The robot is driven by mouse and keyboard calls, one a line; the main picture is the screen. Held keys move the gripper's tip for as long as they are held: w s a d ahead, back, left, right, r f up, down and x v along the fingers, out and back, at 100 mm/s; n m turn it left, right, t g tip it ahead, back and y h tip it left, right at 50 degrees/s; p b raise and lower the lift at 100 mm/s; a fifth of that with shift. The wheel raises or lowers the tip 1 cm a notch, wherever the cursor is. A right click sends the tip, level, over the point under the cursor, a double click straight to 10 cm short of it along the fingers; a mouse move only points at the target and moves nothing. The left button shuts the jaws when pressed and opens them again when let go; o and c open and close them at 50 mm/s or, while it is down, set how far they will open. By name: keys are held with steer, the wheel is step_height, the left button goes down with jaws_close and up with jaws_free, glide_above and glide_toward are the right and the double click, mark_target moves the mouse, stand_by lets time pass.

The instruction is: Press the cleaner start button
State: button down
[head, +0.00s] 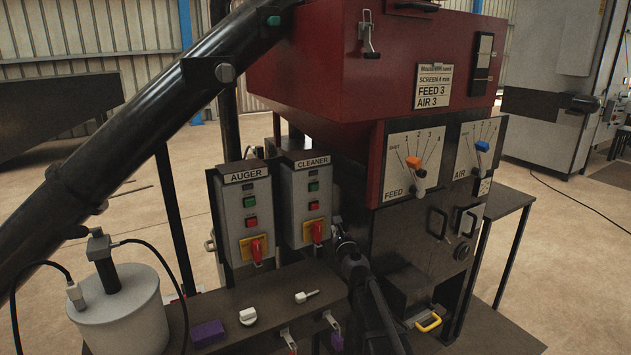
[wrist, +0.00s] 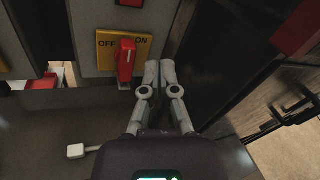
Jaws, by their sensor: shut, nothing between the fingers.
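The grey cleaner box (head: 296,215), labelled CLEANER, stands upright right of the auger box. Its green button (head: 313,187) is above its red button (head: 314,206). Below these, a red switch handle (head: 317,233) hangs on a yellow plate. In the wrist view the handle (wrist: 126,60) points down between the OFF and ON marks, and the red button (wrist: 131,3) shows at the top edge; the green button is out of that view. My gripper (wrist: 159,66) is shut and empty, just right of the handle and below the buttons. In the head view it is small beside the box's lower right.
The auger box (head: 242,220) has similar buttons and handle. A dark shelf below holds a purple block (head: 207,333), a white knob (head: 248,316) and a small white-handled piece (head: 306,296). The dark machine body (head: 400,250) is close on the right.

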mark_target(319, 186)
step_height(319, 186, up, 10)
steer(key=t+h+p, duration=0.1)
steer(key=h+p, duration=0.6)
steer(key=h, duration=0.1)
steer(key=shift+s+a+f+h, duration=0.15)
steer(key=shift+s+a+h, duration=0.25)
steer(key=shift+s, duration=0.05)
steer(key=shift+w+a, duration=0.1)
steer(key=shift+w, duration=0.05)
steer(key=w+a, duration=0.4)
steer(key=w, duration=0.3)
steer(key=shift+a, duration=0.4)
steer(key=shift+w+a, duration=0.5)
steer(key=shift+w, duration=0.2)
stand_by(2.2)
steer(key=shift+s+d, duration=0.1)
steer(key=shift+s, duration=0.1)
steer(key=shift+s+d, duration=0.4)
steer(key=shift+s, duration=0.15)
stand_by(0.6)
steer(key=shift+s+d, duration=0.75)
steer(key=shift+s, duration=0.3)
steer(key=shift+s+d, duration=0.7)
steer(key=shift+s, duration=0.3)
